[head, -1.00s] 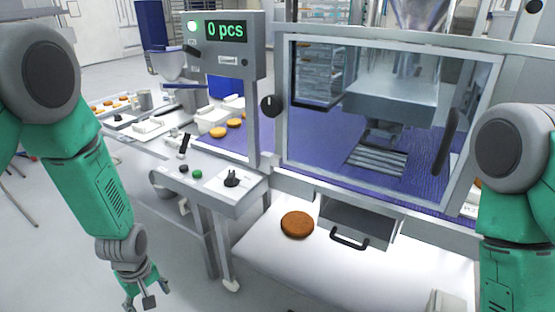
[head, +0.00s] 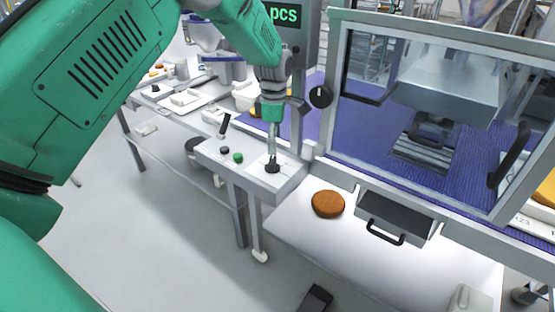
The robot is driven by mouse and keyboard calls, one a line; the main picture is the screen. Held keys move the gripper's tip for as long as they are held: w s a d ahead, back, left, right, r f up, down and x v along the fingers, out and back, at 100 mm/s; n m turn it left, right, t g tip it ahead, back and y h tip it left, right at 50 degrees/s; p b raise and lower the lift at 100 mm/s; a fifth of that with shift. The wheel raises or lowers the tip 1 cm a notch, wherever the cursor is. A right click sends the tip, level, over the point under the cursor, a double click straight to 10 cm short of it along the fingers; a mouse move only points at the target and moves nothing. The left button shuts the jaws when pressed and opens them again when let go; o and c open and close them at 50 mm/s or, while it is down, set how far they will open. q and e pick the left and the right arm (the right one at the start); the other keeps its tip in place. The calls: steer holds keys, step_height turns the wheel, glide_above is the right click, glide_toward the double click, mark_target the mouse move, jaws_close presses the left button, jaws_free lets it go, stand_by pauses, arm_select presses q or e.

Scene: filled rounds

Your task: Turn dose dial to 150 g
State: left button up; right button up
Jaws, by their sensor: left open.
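The dose dial (head: 272,169) is a black knob on a white plate, on top of the grey control panel (head: 285,186). My left gripper (head: 272,158) points down from above, with its fingertips at the dial. The fingers hide part of the knob and plate; I cannot tell whether they touch it. The scale markings and the dial's setting are too small to read. My left gripper is open. My right gripper is not in view.
A green button (head: 238,158), a dark button (head: 225,150) and a black lever (head: 224,124) stand left of the dial. A round black knob (head: 320,96) is on the machine frame. A brown round patty (head: 328,204) lies beside a drawer-like tray (head: 397,219) with a black handle.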

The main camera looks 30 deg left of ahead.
mark_target(272, 160)
arm_select(q)
steer(key=f, duration=0.3)
steer(key=a+f, duration=0.1)
steer(key=f, duration=0.3)
steer(key=shift+a+f, duration=0.15)
steer(key=shift+a, duration=0.05)
steer(key=shift+d+f, duration=0.1)
steer(key=shift+f, duration=0.1)
steer(key=shift+d, duration=0.5)
steer(key=c, duration=0.9)
steer(key=shift+c, duration=1.3)
steer(key=shift+a, duration=0.25)
